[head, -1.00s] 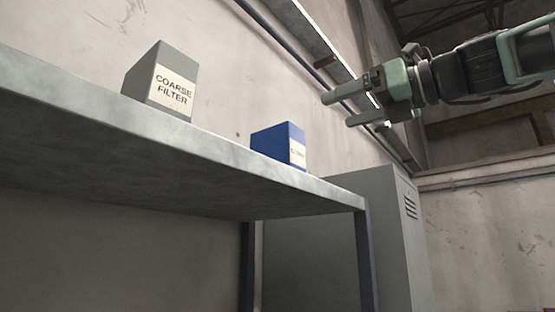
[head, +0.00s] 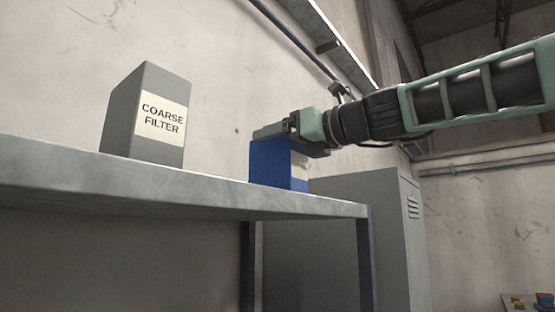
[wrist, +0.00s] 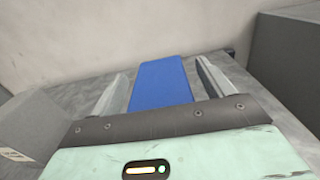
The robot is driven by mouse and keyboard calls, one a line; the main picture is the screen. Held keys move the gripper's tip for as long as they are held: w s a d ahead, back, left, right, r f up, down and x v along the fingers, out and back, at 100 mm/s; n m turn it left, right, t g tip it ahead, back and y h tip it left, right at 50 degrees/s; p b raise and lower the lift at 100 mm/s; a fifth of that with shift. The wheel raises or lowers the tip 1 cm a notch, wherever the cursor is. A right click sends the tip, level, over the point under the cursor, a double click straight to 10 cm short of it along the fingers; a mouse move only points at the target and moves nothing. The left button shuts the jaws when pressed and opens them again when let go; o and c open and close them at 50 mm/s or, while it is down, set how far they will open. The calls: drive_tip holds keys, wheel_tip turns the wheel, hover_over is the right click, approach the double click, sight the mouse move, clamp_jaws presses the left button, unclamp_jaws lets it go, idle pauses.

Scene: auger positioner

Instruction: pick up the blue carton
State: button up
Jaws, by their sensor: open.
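The blue carton (head: 268,165) stands upright near the right end of the grey shelf in the head view. Its pale label is partly hidden by my gripper. My gripper (head: 268,131) is at the carton's top, reaching in from the right. In the wrist view the blue carton (wrist: 161,84) lies between the two fingers of my gripper (wrist: 160,88), with a visible gap at least on the right side. The jaws are open. Whether a finger touches the carton I cannot tell.
A grey carton marked COARSE FILTER (head: 150,115) stands left on the shelf (head: 120,170); it also shows at the wrist view's left edge (wrist: 35,125). A grey cabinet (head: 340,230) stands beyond the shelf's right end. The wall (head: 130,35) is behind.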

drive_tip(key=shift+w+a, duration=0.35)
drive_tip(key=shift+a, duration=0.1)
drive_tip(key=c, duration=1.4)
drive_tip(key=shift+c, duration=0.7)
drive_tip(key=shift+r, duration=0.15)
